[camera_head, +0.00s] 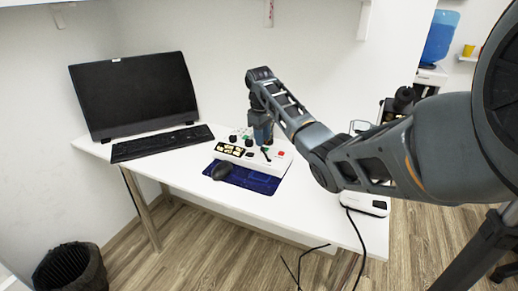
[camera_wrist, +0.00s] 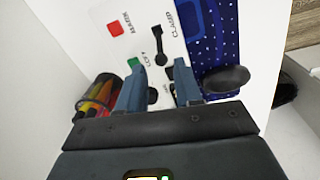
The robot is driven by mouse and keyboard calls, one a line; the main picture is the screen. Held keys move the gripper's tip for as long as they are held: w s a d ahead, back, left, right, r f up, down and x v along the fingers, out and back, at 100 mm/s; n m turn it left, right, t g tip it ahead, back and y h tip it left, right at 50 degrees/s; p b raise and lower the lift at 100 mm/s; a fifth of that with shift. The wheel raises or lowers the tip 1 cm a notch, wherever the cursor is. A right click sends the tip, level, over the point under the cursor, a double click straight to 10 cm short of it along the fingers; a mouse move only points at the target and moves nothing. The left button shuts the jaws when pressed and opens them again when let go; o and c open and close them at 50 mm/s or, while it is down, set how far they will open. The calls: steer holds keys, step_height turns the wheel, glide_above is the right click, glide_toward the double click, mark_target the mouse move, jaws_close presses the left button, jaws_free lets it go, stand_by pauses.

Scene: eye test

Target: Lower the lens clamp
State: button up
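A white control panel (camera_head: 228,150) stands on the desk with knobs, yellow-marked buttons, a red button and black levers. In the wrist view the panel (camera_wrist: 145,20) shows a black lever (camera_wrist: 159,45) beside a label that seems to read "CLAMP". This lever lies just beyond my fingertips, apart from them. My gripper (camera_wrist: 157,67) is open, with its two blue-grey fingers spread above the panel. Other dark controls show between the fingers, partly hidden. In the head view my gripper (camera_head: 262,140) points down over the panel's right part; its fingertips are hard to make out.
A blue mat (camera_head: 262,183) with a dark mouse (camera_head: 222,171) lies in front of the panel. A monitor (camera_head: 135,95) and keyboard (camera_head: 162,143) stand to the left. In the wrist view a cup of coloured items (camera_wrist: 100,92) is left of my fingers. The desk front (camera_head: 310,215) is clear.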

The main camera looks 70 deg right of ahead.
mark_target(264, 152)
steer(key=f, duration=0.7)
steer(key=shift+s+d+f, duration=0.1)
steer(key=shift+d, duration=0.2)
jaws_close()
